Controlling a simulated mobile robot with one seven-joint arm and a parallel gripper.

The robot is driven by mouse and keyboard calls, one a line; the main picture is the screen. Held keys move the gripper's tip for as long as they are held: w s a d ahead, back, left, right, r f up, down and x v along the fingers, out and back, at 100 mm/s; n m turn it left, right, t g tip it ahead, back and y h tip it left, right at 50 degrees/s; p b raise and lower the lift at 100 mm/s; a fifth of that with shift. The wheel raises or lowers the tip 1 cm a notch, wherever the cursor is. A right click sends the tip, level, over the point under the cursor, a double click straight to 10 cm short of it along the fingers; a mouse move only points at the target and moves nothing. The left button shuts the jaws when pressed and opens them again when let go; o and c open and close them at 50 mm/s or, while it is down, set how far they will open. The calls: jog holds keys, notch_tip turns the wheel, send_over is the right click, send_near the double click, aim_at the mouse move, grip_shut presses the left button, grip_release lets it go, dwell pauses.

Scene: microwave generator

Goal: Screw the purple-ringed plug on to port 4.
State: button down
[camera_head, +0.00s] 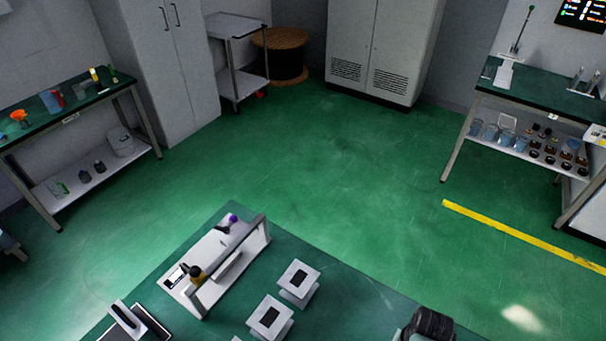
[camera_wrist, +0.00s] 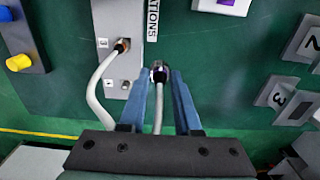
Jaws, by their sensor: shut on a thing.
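In the wrist view my gripper (camera_wrist: 158,74) has its two blue fingers closed around the purple-ringed plug (camera_wrist: 160,72). The plug has a dark, shiny end and a pale cable (camera_wrist: 158,115) that runs back between the fingers. It shows just right of the grey port panel (camera_wrist: 123,15), over the green surface. Another plug (camera_wrist: 122,46) with a white cable is on the panel beside a label that looks like 3. A lower port (camera_wrist: 125,85) sits close to the left finger; its number is too small to read surely. In the head view I cannot make out the held plug.
A grey block with yellow and blue knobs (camera_wrist: 30,40) is at left. The head view shows a white framed device (camera_head: 222,262) on the green table and open floor beyond.

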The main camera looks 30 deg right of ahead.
jog(key=shift+s+d, duration=0.2)
jog(key=shift+d, duration=0.4)
jog(key=shift+d+f+b, duration=0.1)
jog(key=shift+b, duration=0.2)
jog(key=shift+s+d+f+b, duration=0.1)
jog(key=shift+s+d+b, duration=0.15)
jog(key=shift+d+b, duration=0.35)
jog(key=shift+s+d+b, duration=0.3)
jog(key=shift+d, duration=0.65)
jog(key=shift+s+d+f+b, duration=0.1)
jog(key=shift+s+d+b, duration=0.15)
jog(key=shift+d+b, duration=0.35)
jog(key=shift+d, duration=0.1)
jog(key=shift+s+d+f+b, duration=0.1)
jog(key=shift+s+d+b, duration=0.15)
jog(key=shift+d+b, duration=0.35)
jog(key=shift+s+d+b, duration=0.2)
jog(key=shift+d+b, duration=0.2)
jog(key=shift+d, duration=0.45)
jog(key=shift+s+d+f+b, duration=0.1)
jog(key=shift+s+d+b, duration=0.15)
jog(key=shift+d+b, duration=0.35)
